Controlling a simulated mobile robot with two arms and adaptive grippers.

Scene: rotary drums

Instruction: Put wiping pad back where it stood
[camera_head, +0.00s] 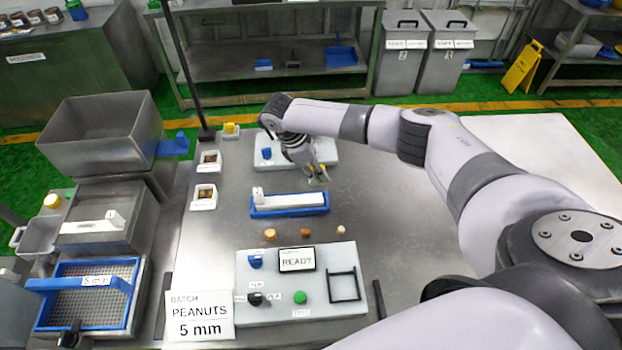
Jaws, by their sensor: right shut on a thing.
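My right gripper (318,176) reaches in from the right and points down over the middle of the steel table, just behind the right end of a blue tray (290,211). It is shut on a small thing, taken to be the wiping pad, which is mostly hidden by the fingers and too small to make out. A long white block (292,199) with a short upright piece at its left end lies in the tray. A pale panel (327,152) with a blue knob (267,153) lies behind the gripper. My left gripper is not in view.
A grey control panel (325,252) with a READY display (297,260) and a green button (300,297) is at the front. Several small round pieces stand behind it. Small white trays (203,197) and a dark post (190,70) are at left. The table right of the blue tray is clear.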

